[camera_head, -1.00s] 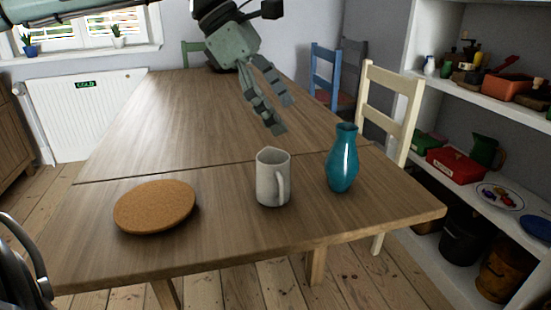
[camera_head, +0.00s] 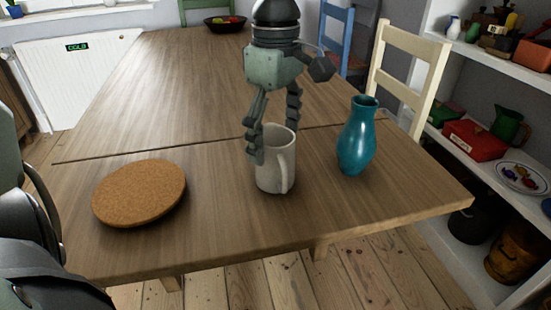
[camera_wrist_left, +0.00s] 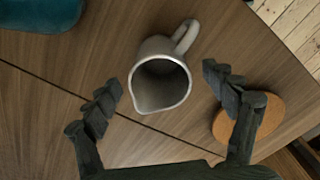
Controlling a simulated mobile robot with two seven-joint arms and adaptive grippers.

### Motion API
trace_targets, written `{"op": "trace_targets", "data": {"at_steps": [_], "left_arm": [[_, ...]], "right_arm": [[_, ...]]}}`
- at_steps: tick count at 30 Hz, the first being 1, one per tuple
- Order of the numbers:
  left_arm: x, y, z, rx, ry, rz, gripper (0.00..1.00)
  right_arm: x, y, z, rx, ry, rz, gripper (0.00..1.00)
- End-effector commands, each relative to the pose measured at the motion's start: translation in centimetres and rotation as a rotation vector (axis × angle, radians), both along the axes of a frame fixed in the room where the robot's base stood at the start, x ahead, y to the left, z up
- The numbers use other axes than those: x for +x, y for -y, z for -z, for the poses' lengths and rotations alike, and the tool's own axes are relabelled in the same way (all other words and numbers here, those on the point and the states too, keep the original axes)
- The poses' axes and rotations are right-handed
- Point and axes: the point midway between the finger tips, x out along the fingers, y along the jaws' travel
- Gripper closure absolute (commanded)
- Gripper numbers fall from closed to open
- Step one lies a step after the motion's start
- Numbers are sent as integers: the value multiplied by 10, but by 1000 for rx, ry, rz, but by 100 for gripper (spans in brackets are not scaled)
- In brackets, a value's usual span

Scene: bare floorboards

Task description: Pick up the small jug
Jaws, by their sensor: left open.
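The small jug (camera_head: 272,178) is a pale grey-white pitcher standing upright near the table's front edge. Its handle faces front right in the head view. In the wrist view I look down into the jug (camera_wrist_left: 152,58), with its spout toward the gripper's palm and its handle away from it. My left gripper (camera_head: 273,142) points down at the jug, open and empty. In the head view one finger overlaps the jug's left rim and the other is partly hidden behind the rim. In the wrist view the fingertips (camera_wrist_left: 161,84) lie either side of the jug, with gaps. My right gripper is out of view.
On the wooden table (camera_head: 200,90), a teal vase (camera_head: 356,143) stands close right of the jug, and a round cork mat (camera_head: 140,192) lies to its left. A dark fruit bowl (camera_head: 224,24) is at the far end. A cream chair (camera_head: 412,75) and shelves (camera_head: 470,92) stand right.

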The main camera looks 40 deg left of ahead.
Motion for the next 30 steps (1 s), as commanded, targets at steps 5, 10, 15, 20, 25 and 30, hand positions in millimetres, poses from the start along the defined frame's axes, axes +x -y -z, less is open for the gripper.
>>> {"op": "trace_targets", "data": {"at_steps": [5,10,15,20,25,30], "left_arm": [[0,0,12,-2,2,-2,16],[0,0,12,-1,2,-2,16],[0,0,12,-1,2,-2,34],[0,0,12,-1,2,-2,54],[0,0,12,-1,2,-2,75],[0,0,11,-1,3,-2,78]], "right_arm": [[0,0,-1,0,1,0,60],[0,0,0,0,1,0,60],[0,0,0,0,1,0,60],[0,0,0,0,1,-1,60],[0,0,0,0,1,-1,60],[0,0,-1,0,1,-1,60]]}}
